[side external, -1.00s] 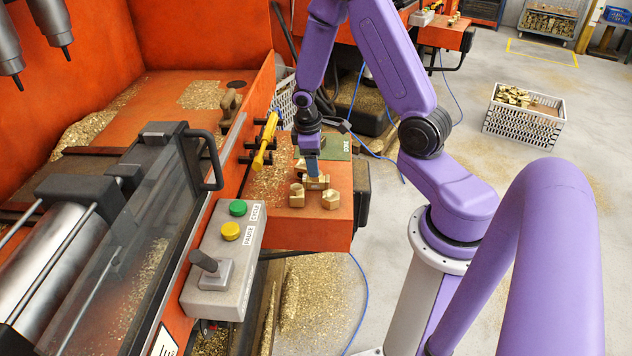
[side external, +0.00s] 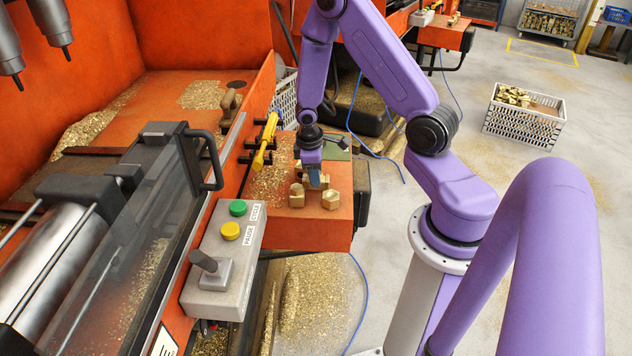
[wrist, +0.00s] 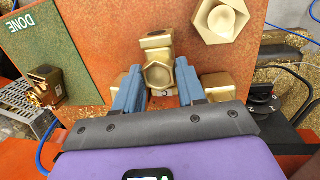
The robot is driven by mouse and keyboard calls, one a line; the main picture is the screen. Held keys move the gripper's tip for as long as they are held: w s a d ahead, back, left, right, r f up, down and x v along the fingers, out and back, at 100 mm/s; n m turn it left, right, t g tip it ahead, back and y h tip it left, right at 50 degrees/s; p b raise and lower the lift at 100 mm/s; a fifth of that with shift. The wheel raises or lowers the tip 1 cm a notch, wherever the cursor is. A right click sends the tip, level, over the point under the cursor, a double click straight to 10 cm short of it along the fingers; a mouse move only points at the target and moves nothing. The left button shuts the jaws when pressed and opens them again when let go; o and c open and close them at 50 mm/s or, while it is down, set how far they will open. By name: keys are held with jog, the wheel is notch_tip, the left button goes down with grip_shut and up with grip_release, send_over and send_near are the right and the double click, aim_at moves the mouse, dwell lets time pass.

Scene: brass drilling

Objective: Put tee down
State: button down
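The brass tee (wrist: 158,72) is between the two blue fingers of my gripper (wrist: 158,78) in the wrist view. The fingers appear to press on its sides. In the side view my gripper (side external: 314,182) points down, low over the orange block's top, and mostly hides the tee. I cannot tell whether the tee touches the surface. The green mat marked DONE (wrist: 45,40) lies to the left in the wrist view.
A hex-ended brass part (wrist: 222,20) stands at upper right in the wrist view. Other brass parts show beside the right finger (wrist: 219,86) and on the left (wrist: 45,86). In the side view two brass parts (side external: 297,196) (side external: 331,200) stand close to my gripper.

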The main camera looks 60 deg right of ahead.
jog(key=shift+r, duration=0.15)
jog(key=shift+r, duration=0.2)
notch_tip(320, 180, up, 3)
jog(key=shift+s+a+r, duration=2.65)
jog(key=shift+s+r, duration=2)
jog(key=shift+s, duration=1.7)
jog(key=w+a+f+m+g, duration=0.1)
jog(key=w+a+m, duration=0.4)
jog(key=w+a, duration=0.5)
jog(key=w+f, duration=0.1)
jog(key=w, duration=0.1)
jog(key=shift+w+a, duration=0.3)
jog(key=shift+w, duration=0.05)
jog(key=shift+d, duration=0.15)
